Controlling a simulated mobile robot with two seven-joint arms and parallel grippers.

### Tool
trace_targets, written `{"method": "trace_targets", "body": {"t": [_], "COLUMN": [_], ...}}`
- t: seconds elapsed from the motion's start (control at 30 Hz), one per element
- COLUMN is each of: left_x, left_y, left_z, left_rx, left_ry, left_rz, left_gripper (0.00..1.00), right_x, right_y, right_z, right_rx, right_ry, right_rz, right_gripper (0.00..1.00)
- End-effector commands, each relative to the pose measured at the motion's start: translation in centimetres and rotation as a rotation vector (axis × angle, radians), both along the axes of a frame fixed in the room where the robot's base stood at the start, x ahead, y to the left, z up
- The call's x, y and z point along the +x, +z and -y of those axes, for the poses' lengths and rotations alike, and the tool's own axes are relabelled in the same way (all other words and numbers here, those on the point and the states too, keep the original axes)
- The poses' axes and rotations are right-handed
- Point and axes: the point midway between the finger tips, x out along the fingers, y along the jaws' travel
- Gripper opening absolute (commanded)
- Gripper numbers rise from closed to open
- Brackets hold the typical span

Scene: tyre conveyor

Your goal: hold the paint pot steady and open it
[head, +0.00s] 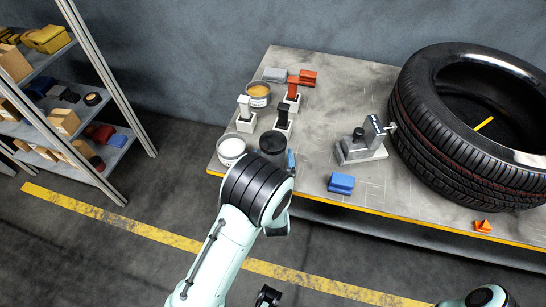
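Three round pots stand at the left end of the table. One has an orange-yellow top (259,92), one a white top (231,149), and one a dark top (272,142). Whether these tops are lids or paint cannot be told. My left arm rises from the bottom and bends in front of the table edge, close below the dark pot. A small dark part at the bottom, perhaps my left gripper (268,296), is cut off by the frame edge; its fingers cannot be made out. Only a piece of my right arm shows at bottom right; its gripper is out of view.
A grey metal device (361,146), a blue block (341,183) and a large tyre (465,130) are further right. The table (330,88) has bare room in the middle.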

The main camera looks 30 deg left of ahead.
Motion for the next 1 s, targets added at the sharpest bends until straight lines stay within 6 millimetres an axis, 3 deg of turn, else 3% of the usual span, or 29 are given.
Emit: {"method": "trace_targets", "body": {"t": [0.03,0.2,0.23,0.47,0.67,0.87,1.0], "left_x": [0.0,0.0,0.0,0.0,0.0,0.0,0.0], "left_y": [0.0,0.0,0.1,0.2,1.5,5.8,10.2], "left_z": [0.0,0.0,0.0,0.0,0.0,0.0,0.0], "left_rx": [0.0,0.0,0.0,0.0,-0.001,-0.006,-0.008], "left_ry": [0.0,0.0,0.0,0.0,0.001,0.001,0.0], "left_rz": [0.0,0.0,0.004,0.004,0.006,0.012,0.014], "left_gripper": [0.9,0.35,0.3,0.3,0.3,0.3,0.3], "right_x": [0.0,0.0,0.0,0.0,-0.1,0.0,0.3], "right_y": [0.0,0.0,0.0,0.0,0.3,1.1,2.1], "right_z": [0.0,0.0,0.0,0.0,0.0,0.0,0.0], "right_rx": [0.0,0.0,0.0,0.0,0.001,0.002,0.002], "right_ry": [0.0,0.0,0.0,0.0,0.001,0.002,0.002], "right_rz": [0.0,0.0,0.0,0.0,-0.003,-0.007,-0.003], "right_gripper": [0.0,0.0,0.0,0.0,0.0,0.0,0.0]}}
